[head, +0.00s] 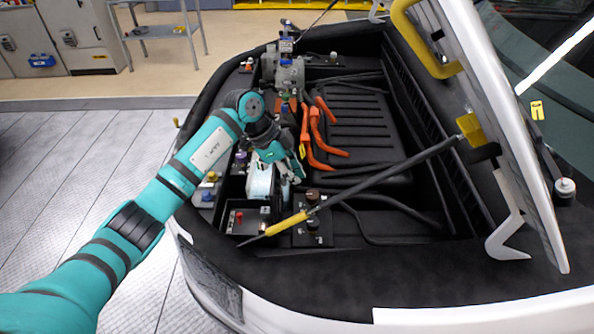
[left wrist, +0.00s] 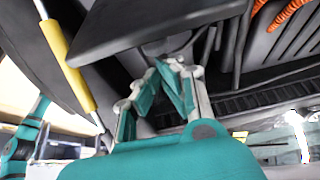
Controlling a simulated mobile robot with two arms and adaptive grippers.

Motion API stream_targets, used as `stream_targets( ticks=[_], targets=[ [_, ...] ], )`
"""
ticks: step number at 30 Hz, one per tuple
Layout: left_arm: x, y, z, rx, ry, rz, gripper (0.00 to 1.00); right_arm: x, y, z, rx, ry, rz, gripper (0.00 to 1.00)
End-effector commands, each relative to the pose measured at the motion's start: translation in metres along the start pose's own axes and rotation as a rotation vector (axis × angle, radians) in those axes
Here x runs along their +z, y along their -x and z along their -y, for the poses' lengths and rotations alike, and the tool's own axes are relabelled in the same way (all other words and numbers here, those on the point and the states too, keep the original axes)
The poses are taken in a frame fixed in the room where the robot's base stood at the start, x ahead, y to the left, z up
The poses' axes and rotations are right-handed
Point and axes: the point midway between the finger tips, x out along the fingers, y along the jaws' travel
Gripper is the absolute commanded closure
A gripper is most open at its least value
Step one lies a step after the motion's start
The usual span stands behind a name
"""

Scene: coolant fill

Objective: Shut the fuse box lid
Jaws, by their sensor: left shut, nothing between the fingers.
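The fuse box (head: 240,222) looks like the small open black box at the near end of the engine bay, with a red part inside. A flat dark panel, which looks like its lid, shows large in the left wrist view (left wrist: 150,28). My left gripper (head: 296,168) is over the bay, just beyond the box and beside a pale blue-white tank (head: 260,180). In the left wrist view its fingers (left wrist: 172,72) are together and empty, close to the panel's edge; I cannot tell whether they touch it. My right gripper is out of view.
A prop rod with a yellow sleeve (head: 287,224) crosses near the box up to the raised hood (head: 490,90). Orange cables (head: 318,135) lie beyond my gripper. Dark caps (head: 313,196) stand right of the box. Open floor (head: 95,165) lies left of the car.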

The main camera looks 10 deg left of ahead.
Motion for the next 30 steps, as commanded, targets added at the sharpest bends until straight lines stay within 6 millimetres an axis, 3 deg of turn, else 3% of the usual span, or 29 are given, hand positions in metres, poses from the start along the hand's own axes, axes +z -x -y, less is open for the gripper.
stream_targets(
  ticks=[14,23,30],
  targets=[
    [0.011,0.006,0.000,0.000,0.004,-0.056,1.00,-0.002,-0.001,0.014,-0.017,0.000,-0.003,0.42],
    [0.046,0.024,-0.001,-0.003,0.008,-0.267,1.00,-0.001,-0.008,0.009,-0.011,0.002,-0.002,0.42],
    [0.086,0.034,-0.001,-0.007,0.008,-0.496,1.00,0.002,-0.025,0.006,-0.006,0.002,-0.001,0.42]
  ],
)
